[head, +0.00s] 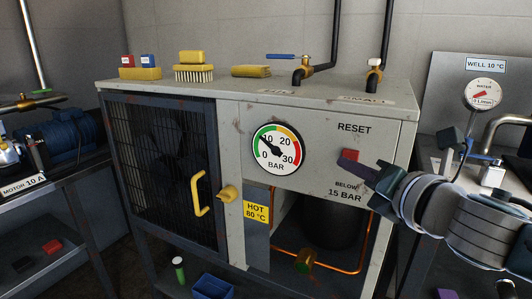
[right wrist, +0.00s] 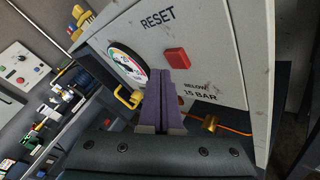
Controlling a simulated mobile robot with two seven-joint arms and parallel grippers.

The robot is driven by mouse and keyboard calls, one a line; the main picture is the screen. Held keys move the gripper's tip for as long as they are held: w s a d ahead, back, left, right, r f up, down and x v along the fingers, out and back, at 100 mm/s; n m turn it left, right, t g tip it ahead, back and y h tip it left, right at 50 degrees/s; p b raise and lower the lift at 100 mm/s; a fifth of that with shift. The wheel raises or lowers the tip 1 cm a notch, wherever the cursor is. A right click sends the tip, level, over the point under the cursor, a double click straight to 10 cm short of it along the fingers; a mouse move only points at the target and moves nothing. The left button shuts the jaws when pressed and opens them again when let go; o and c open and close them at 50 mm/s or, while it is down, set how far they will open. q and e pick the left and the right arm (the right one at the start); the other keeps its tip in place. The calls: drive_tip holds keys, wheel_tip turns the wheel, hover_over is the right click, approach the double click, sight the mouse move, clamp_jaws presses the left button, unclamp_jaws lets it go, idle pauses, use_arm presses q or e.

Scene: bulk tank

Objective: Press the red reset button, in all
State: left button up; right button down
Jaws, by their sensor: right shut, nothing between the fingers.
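The red reset button (head: 349,154) sits under the word RESET on the upper right front of the grey cabinet (head: 228,140). It also shows in the right wrist view (right wrist: 177,58), just beyond and right of my fingertips. My right gripper (head: 345,166) comes in from the right, its purple fingers shut and empty. Its tips are close to the panel, just below the button in the head view. Contact cannot be told. In the right wrist view the shut fingers (right wrist: 161,74) leave the button uncovered. My left gripper is not in view.
A pressure gauge (head: 277,149) left of the button reads a little under 10 bar. A yellow handle (head: 200,194) and a yellow knob (head: 228,193) stick out further left. Pipes rise from the cabinet top. A bench with a small water meter (head: 485,95) stands at right.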

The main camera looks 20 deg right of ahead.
drive_tip(key=shift+s+a+p, duration=0.35)
drive_tip(key=shift+s+a, duration=1.2)
drive_tip(key=shift+a, duration=0.25)
